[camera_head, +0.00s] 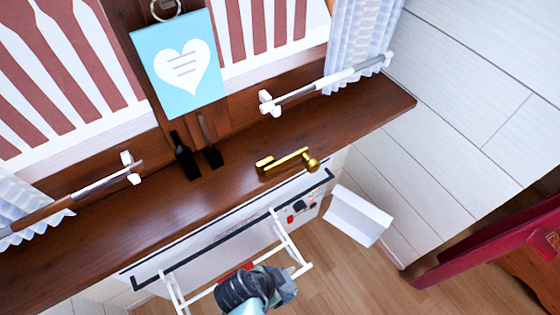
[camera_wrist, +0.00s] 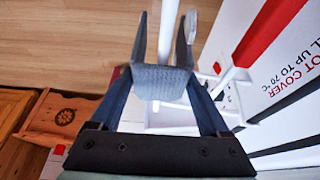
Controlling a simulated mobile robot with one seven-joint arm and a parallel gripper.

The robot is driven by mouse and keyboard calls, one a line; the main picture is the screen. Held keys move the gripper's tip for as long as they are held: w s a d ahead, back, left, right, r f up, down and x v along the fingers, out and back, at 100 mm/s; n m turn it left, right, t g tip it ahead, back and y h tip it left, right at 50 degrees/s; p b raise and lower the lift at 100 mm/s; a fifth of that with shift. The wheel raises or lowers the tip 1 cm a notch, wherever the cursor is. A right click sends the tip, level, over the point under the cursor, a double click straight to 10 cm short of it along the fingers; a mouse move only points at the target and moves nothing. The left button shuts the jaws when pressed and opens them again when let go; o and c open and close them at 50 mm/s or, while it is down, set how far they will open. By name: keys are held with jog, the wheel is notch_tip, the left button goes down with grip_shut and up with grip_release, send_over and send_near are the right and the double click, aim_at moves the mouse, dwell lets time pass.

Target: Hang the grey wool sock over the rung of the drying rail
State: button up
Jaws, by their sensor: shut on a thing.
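The grey wool sock (camera_wrist: 162,84) is between the fingers of my gripper (camera_wrist: 160,78) in the wrist view. Its middle spans from one finger to the other, and grey sides extend beyond it. A white rung (camera_wrist: 168,30) of the drying rail runs away between these sides; I cannot tell whether the sock touches it. In the head view the white drying rail (camera_head: 291,238) stands out from the white heater (camera_head: 225,243). My gripper (camera_head: 262,289) is over the rail at the bottom edge, and I cannot make out the sock there.
A wooden shelf (camera_head: 345,117) runs above the heater, with a brass handle-like piece (camera_head: 287,160) and dark items (camera_head: 184,155) on it. A white open box (camera_head: 358,215) is right of the heater. Red furniture (camera_head: 490,240) stands farther right. Wooden floor (camera_head: 335,275) is clear between.

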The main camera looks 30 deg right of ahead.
jog(key=o, duration=1.2)
jog(key=p+v, duration=0.3)
jog(key=v, duration=1)
jog(key=shift+p, duration=0.35)
